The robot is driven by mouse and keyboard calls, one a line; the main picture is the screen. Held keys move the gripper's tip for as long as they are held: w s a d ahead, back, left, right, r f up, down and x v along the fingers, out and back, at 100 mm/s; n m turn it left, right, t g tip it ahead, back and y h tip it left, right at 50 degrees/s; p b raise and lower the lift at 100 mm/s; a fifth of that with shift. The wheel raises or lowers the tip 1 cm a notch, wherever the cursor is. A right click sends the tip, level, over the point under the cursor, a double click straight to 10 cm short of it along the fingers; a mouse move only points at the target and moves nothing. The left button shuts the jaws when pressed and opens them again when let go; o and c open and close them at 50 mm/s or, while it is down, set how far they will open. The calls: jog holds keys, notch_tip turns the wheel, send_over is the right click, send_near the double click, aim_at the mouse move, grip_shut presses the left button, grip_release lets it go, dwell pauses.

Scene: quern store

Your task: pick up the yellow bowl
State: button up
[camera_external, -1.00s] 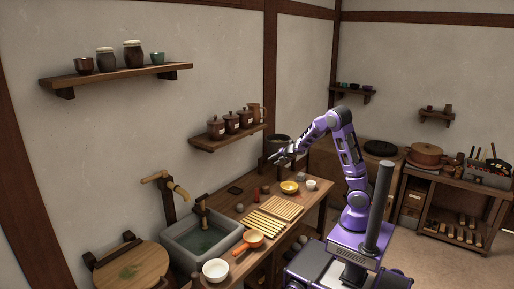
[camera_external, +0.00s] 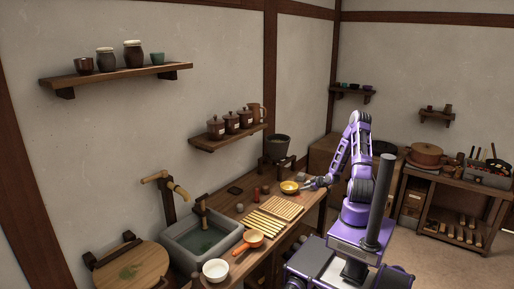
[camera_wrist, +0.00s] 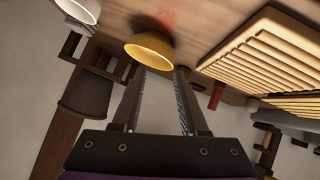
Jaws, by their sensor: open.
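The yellow bowl (camera_external: 289,187) sits on the wooden counter, left of my gripper in the external view. It also shows in the wrist view (camera_wrist: 148,49), just beyond the fingertips and nearer the left finger. My gripper (camera_external: 306,184) is low over the counter's right side. In the wrist view my gripper (camera_wrist: 162,72) has its two fingers apart, with nothing held between them. I cannot tell whether a fingertip touches the bowl.
Slatted wooden mats (camera_external: 282,208) lie in front of the bowl; one fills the right of the wrist view (camera_wrist: 265,55). A red object (camera_external: 257,193) stands left of the bowl. A white vessel (camera_wrist: 82,8) is at the wrist view's upper left. A dark pot (camera_external: 277,147) stands behind.

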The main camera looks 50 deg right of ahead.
jog(key=s+d+r+m+h, duration=0.2)
jog(key=s+d+r+m, duration=0.1)
jog(key=m, duration=0.3)
jog(key=shift+t, duration=0.4)
jog(key=x, duration=1.2)
jog(key=shift+f, duration=0.3)
jog(key=shift+d+x, duration=0.15)
jog(key=shift+x, duration=1.15)
jog(key=shift+d+x, duration=0.15)
jog(key=shift+x, duration=1.1)
jog(key=shift+s, duration=0.1)
grip_shut()
